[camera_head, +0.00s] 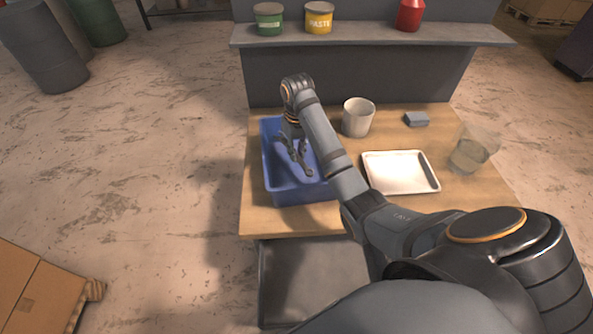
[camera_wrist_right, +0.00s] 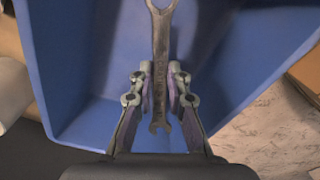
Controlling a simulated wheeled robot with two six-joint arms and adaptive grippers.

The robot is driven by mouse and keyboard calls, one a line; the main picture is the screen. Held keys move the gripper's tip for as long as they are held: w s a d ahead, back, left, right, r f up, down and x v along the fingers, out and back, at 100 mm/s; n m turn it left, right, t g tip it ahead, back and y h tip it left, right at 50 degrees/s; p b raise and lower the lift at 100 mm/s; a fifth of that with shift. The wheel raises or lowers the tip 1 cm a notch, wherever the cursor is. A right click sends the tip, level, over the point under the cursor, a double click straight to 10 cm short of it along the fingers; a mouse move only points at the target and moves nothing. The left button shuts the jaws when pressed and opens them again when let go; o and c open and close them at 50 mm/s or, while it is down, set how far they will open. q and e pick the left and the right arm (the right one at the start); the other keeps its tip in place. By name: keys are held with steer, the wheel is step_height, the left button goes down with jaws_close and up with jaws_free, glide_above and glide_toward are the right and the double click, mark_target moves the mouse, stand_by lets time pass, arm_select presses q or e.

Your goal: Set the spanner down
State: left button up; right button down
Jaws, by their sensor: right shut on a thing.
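The spanner (camera_wrist_right: 160,62) is a grey metal tool with an open jaw at each end. My right gripper (camera_wrist_right: 160,85) is shut on its shaft in the right wrist view. In the head view my right gripper (camera_head: 300,160) points down into the blue bin (camera_head: 305,195) at the left of the table. The bin's blue walls (camera_wrist_right: 70,75) surround the spanner in the right wrist view. I cannot tell whether the spanner touches the bin's floor. My left gripper is in neither view.
On the wooden table (camera_head: 360,213) are a white cup (camera_head: 358,117), a white tray (camera_head: 400,172), a blue-grey block (camera_head: 416,119) and a clear container (camera_head: 470,152). Behind, a shelf (camera_head: 370,35) holds a green can (camera_head: 268,19), a yellow can (camera_head: 319,18) and a red container (camera_head: 410,15).

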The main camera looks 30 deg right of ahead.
steer(key=b, duration=0.3)
glide_above(297, 173)
step_height(297, 173, down, 5)
steer(key=shift+w+r, duration=0.1)
steer(key=shift+r, duration=0.05)
steer(key=shift+f+b, duration=0.35)
steer(key=shift+f, duration=0.3)
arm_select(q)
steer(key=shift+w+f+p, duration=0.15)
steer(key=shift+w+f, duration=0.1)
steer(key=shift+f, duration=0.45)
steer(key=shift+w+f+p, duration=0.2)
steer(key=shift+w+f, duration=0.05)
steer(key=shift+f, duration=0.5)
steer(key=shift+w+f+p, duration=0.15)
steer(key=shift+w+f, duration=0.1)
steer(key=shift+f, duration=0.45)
arm_select(e)
steer(key=shift+f, duration=0.9)
steer(key=c, duration=1.3)
jaws_free()
steer(key=shift+f, duration=0.15)
